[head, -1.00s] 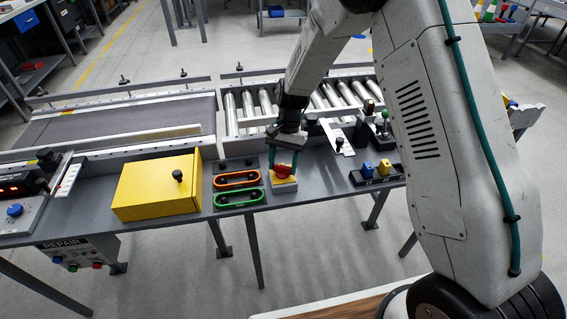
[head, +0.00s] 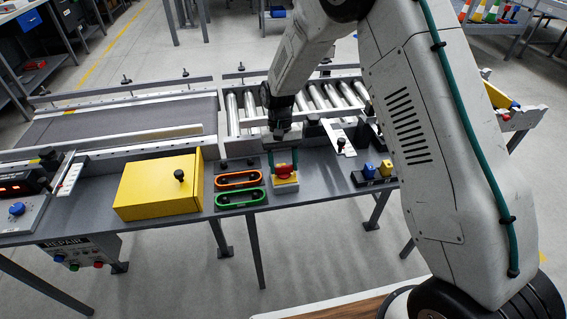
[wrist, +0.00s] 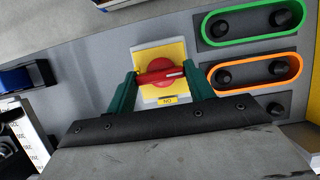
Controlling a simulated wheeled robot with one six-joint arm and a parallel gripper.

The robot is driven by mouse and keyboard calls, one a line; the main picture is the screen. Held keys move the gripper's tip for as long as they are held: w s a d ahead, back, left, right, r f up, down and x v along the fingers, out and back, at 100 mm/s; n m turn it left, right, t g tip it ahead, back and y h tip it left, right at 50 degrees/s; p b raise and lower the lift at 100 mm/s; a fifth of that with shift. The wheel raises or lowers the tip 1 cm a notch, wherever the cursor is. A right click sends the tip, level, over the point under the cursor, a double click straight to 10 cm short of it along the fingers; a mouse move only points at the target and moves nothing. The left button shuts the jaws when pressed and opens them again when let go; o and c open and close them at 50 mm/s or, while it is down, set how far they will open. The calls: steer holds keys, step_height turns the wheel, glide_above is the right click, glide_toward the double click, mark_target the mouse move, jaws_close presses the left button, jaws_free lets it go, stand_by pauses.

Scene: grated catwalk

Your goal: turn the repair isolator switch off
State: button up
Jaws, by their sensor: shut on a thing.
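The isolator switch (head: 285,171) is a red rotary handle on a yellow plate, on the grey bench right of two coloured control frames. In the wrist view its red handle (wrist: 160,72) lies nearly crosswise, with a pale mark at its right end. My gripper (head: 283,166) reaches down to it from behind. Its two green fingers stand on either side of the handle and are shut on its ends, as the wrist view also shows my gripper (wrist: 161,75). A small label (wrist: 167,100) on the plate is too small to read surely.
Orange (head: 238,180) and green (head: 240,198) framed controls sit close left of the switch, then a yellow box (head: 158,188). Rollers (head: 315,97) lie behind. A REPAIR button panel (head: 82,254) hangs below the bench at left.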

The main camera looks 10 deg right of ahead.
stand_by(0.3)
steer(key=o, duration=1)
steer(key=shift+w+r, duration=0.1)
steer(key=v, duration=0.7)
steer(key=shift+w+r, duration=0.1)
steer(key=shift+r, duration=0.2)
